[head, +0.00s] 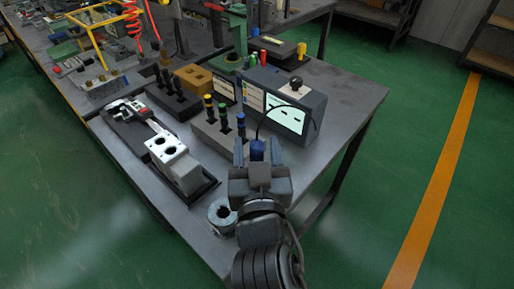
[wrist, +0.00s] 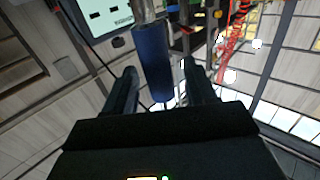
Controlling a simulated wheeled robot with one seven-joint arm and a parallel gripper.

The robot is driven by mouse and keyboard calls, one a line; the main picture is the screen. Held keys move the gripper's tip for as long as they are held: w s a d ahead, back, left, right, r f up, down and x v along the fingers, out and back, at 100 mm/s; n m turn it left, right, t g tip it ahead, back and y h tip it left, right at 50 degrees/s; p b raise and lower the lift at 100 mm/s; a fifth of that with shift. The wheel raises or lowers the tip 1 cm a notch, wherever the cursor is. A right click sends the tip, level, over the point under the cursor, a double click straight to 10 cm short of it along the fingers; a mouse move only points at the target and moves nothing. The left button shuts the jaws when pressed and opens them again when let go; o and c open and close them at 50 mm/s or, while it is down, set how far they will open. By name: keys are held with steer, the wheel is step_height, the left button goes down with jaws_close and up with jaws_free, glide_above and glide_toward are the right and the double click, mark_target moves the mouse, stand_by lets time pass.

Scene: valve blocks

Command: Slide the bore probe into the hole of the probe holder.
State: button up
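The bore probe (head: 257,149) is a blue cylinder with a black cable near the monitor. In the wrist view its blue body (wrist: 152,60) has a metal section at the top of the picture. My gripper (head: 258,152) has one finger on each side of the probe. In the wrist view the gripper (wrist: 160,78) is open, with a gap visible between the probe and the right finger. I cannot tell for sure which object is the probe holder. A grey block (head: 207,133) left of my gripper carries several black handles with coloured rings. The probe's lower end is hidden.
A monitor box (head: 312,100) stands behind my gripper. A light valve block (head: 182,176) with holes sits in a black tray to the left. A metal ring (head: 222,214) lies near the front edge. A brass block (head: 193,78) is further back. The bench (head: 350,90) is bare at right.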

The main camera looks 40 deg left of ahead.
steer(key=shift+r, duration=0.25)
steer(key=b+v, duration=0.1)
steer(key=v, duration=1.1)
steer(key=shift+d+f, duration=0.1)
steer(key=shift+f, duration=0.1)
steer(key=s+d+f+m+t+h, duration=0.15)
steer(key=d+f, duration=0.25)
steer(key=d, duration=0.6)
steer(key=s+d+f+m+h, duration=0.2)
steer(key=s+d+f+h, duration=0.1)
steer(key=d, duration=0.7)
steer(key=s+d+r+m+h, duration=0.3)
steer(key=s+d+h, duration=0.4)
steer(key=s+d, duration=0.7)
steer(key=shift+s+d+m, duration=0.4)
steer(key=shift+d+m, duration=0.2)
steer(key=shift+m, duration=0.25)
